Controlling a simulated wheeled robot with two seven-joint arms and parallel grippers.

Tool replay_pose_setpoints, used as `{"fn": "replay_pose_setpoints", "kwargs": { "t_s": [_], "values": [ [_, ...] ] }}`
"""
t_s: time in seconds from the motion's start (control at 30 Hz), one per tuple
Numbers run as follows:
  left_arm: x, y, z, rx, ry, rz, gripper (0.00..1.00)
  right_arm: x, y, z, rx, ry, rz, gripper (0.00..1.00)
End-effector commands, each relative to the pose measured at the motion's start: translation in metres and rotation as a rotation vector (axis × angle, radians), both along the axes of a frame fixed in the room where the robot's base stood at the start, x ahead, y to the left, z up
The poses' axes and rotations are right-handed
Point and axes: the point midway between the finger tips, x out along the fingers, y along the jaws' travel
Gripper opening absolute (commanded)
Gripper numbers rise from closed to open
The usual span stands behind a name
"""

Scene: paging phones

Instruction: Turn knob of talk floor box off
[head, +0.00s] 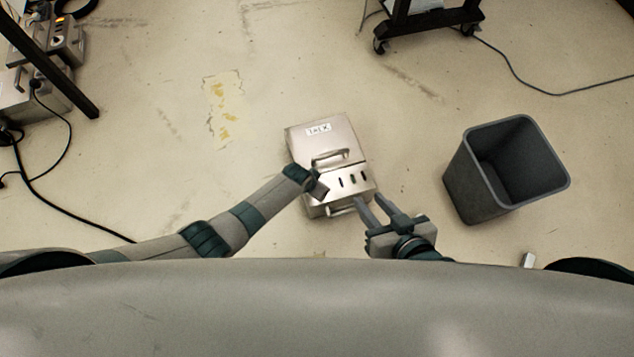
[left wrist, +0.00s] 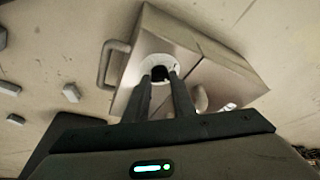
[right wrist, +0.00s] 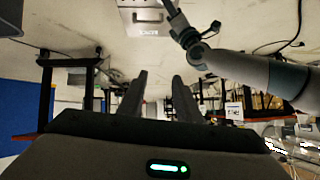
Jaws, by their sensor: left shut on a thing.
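The talk floor box (head: 322,140) is a pale metal box with a "TALK" label on its lid, a handle and several dark slots; it also shows in the left wrist view (left wrist: 215,75) and the right wrist view (right wrist: 147,5). My left gripper (head: 318,190) is at the front left of the box. In the left wrist view its fingers (left wrist: 160,77) are closed around the dark knob (left wrist: 159,72) on a white round plate. The knob is hidden by this arm in the head view. My right gripper (head: 370,199) is open and empty at the box's front right corner.
A dark grey bin (head: 470,185) stands to the right of the box. A wheeled cart (head: 425,20) is at the top. Other equipment (head: 35,95) with black cables is at the far left. The floor left of the box is clear.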

Motion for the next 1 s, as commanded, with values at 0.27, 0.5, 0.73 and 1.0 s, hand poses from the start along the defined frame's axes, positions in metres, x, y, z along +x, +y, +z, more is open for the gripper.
{"fn": "replay_pose_setpoints", "kwargs": {
  "t_s": [0.27,0.5,0.73,1.0],
  "values": [
    [-0.002,-0.003,0.001,-0.003,0.003,0.133,0.01,-0.025,-0.013,-0.020,-0.042,0.177,0.001,0.31],
    [-0.002,-0.003,0.000,-0.001,0.002,0.190,0.01,-0.027,-0.018,-0.023,-0.059,0.202,-0.002,0.31],
    [-0.001,-0.003,0.000,-0.001,0.000,0.199,0.01,-0.028,-0.018,-0.024,-0.063,0.206,-0.002,0.31],
    [-0.001,-0.003,0.000,-0.002,0.000,0.198,0.38,-0.027,-0.018,-0.024,-0.062,0.205,-0.002,0.31]
  ]
}}
